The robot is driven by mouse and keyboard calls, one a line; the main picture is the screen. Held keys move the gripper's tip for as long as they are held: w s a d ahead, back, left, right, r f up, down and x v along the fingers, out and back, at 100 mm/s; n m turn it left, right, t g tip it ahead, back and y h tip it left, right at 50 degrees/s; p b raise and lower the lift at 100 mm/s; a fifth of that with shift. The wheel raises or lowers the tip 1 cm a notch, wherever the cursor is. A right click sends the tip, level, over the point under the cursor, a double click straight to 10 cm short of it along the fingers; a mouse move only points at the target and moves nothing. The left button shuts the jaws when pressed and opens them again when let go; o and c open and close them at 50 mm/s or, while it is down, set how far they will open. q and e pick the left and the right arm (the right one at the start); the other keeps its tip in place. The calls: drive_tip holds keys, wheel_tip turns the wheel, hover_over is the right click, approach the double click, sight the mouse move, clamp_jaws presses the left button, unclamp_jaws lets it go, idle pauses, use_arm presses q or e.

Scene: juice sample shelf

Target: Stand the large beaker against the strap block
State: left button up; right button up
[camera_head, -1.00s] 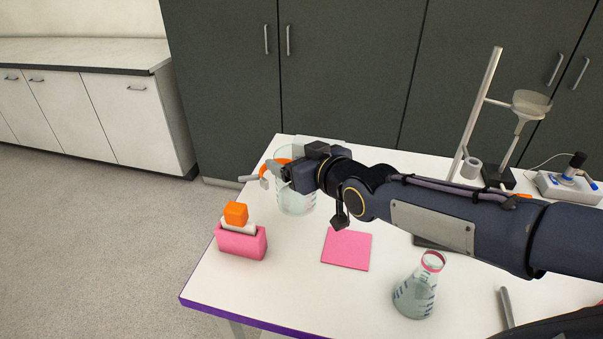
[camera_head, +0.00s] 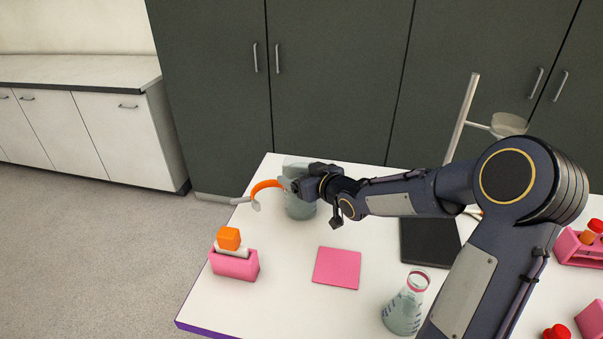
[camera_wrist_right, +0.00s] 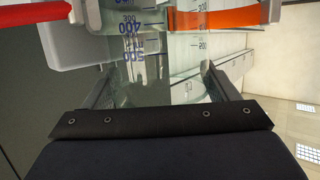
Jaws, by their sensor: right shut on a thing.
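The large beaker (camera_head: 300,207) is clear, with blue graduations, and is at the far left part of the white table. It fills the middle of the right wrist view (camera_wrist_right: 150,62). My right gripper (camera_head: 290,186) is shut on it, with a finger on each side. The strap block shows as an orange curved strap (camera_head: 264,186) just left of the beaker, with a pale translucent body (camera_wrist_right: 68,35) in the wrist view. The beaker and block overlap in both views, so I cannot tell whether they touch. My left gripper is not in view.
A pink holder (camera_head: 234,264) with an orange-topped item stands near the left edge. A flat pink square (camera_head: 337,268) and a flask (camera_head: 405,305) are in front. A dark plate (camera_head: 430,242) and a stand (camera_head: 461,120) are at right.

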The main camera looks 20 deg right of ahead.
drive_tip(key=shift+r, duration=0.1)
drive_tip(key=shift+f, duration=0.3)
drive_tip(key=o, duration=1.4)
drive_tip(key=shift+s+r, duration=0.1)
drive_tip(key=shift+o, duration=0.2)
drive_tip(key=shift+r, duration=0.15)
drive_tip(key=shift+s+r, duration=0.1)
drive_tip(key=shift+s, duration=0.1)
drive_tip(key=s+d+r+m+g+h+p, duration=0.1)
drive_tip(key=s+d+r+h, duration=0.1)
drive_tip(key=s, duration=0.6)
drive_tip(key=s+d+r+m+g+h+p, duration=0.1)
drive_tip(key=s+d+r+h, duration=0.1)
drive_tip(key=s, duration=0.5)
drive_tip(key=s+a+f+m+g+y, duration=0.1)
drive_tip(key=s+a+g+y, duration=0.1)
drive_tip(key=s+a, duration=0.4)
drive_tip(key=s+a+f+g+y, duration=0.2)
drive_tip(key=s+a+g, duration=0.2)
drive_tip(key=s, duration=0.9)
drive_tip(key=shift+s+a+m+g+y, duration=0.3)
drive_tip(key=shift+s+a+m+y, duration=0.1)
drive_tip(key=shift+a, duration=0.5)
